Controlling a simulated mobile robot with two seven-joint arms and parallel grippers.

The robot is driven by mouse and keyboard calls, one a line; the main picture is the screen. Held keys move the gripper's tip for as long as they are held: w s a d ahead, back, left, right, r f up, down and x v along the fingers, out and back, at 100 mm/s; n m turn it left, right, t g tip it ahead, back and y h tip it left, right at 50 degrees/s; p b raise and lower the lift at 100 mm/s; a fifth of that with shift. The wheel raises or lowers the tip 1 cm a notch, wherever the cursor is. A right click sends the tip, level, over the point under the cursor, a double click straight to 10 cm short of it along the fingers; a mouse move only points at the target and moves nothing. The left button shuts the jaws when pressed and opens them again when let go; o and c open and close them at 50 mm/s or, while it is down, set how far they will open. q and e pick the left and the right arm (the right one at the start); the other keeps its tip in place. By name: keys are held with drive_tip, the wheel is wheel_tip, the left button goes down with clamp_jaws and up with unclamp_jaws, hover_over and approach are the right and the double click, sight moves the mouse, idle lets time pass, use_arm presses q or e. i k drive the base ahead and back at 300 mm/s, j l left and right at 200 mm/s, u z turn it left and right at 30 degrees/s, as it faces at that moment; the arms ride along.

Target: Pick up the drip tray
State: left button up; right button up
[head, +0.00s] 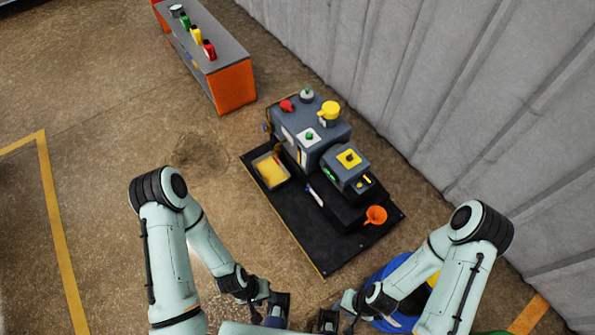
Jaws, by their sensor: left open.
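The drip tray (283,181) looks like the small shallow tray with a pale rim and a yellow inside. It sits at the left edge of the black base plate, beside the grey machine (308,138). My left gripper (278,306) is at the bottom middle, open, well below the tray in the picture and apart from it. My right gripper (328,319) is just to its right, also away from the tray. Its fingers are too small and dark to tell open from shut.
The black base plate (310,237) also carries an orange funnel (375,215) and a white, pen-like item (316,196). A blue drum (395,322) stands near my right arm. A bench (232,84) with several bottles is at the upper left. Floor left of the plate is clear.

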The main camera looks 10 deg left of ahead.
sight(270, 170)
drive_tip(key=u, duration=0.6)
drive_tip(key=k+j, duration=0.2)
drive_tip(key=k, duration=0.25)
drive_tip(key=k+z, duration=0.1)
drive_tip(key=z, duration=2.1)
drive_tip(key=u, duration=2.1)
drive_tip(key=i+j+z, duration=0.1)
drive_tip(key=i+j, duration=0.3)
drive_tip(key=i, duration=0.05)
